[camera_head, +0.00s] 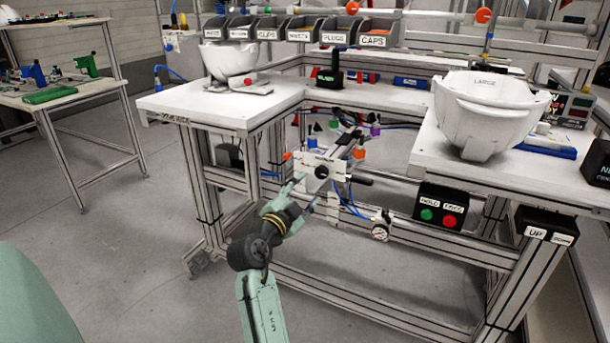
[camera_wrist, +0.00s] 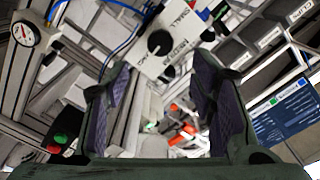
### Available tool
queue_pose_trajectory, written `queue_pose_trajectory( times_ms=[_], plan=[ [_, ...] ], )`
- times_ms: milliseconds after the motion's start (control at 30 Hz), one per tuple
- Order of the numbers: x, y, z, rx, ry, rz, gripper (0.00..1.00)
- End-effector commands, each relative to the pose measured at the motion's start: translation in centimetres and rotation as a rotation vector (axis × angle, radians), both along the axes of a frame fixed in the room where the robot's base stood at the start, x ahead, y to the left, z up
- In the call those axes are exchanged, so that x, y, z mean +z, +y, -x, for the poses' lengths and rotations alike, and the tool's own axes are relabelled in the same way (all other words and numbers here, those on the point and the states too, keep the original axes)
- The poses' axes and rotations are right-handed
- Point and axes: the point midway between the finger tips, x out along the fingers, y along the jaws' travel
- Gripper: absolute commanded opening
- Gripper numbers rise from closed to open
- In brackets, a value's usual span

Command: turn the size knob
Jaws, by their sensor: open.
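The size knob (camera_head: 321,172) is a round black knob on a white plate (camera_head: 308,160) below the bench in the head view. In the wrist view the knob (camera_wrist: 160,42) sits on the plate beside printed words that include SMALL and MEDIUM; the third word is partly cut off. I cannot tell which word the knob points to. My gripper (camera_head: 304,192) is in front of the plate, to the lower left of the knob. In the wrist view my gripper (camera_wrist: 161,66) is open with nothing between its fingers, and the knob appears beyond the fingertips.
A pressure gauge (camera_head: 380,228) and a box with green and red buttons (camera_head: 441,207) are right of the knob. Blue tubes (camera_head: 350,205) hang beside the plate. A white helmet shell (camera_head: 485,115) marked LARGE stands on the right bench. Bench-frame rails surround the plate.

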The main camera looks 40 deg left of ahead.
Motion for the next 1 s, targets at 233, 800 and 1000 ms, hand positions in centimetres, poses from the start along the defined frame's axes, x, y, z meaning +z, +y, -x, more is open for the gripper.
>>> queue_pose_trajectory(
  times_ms=[233, 800, 1000],
  plan=[
    [0.5, 1.0, -4.6, -0.001, 0.0, 0.001, 0.51],
    [0.1, 2.3, -9.3, 0.003, -0.001, 0.0, 0.51],
    [0.1, 2.3, -9.3, 0.003, -0.001, 0.0, 0.46]
  ],
)
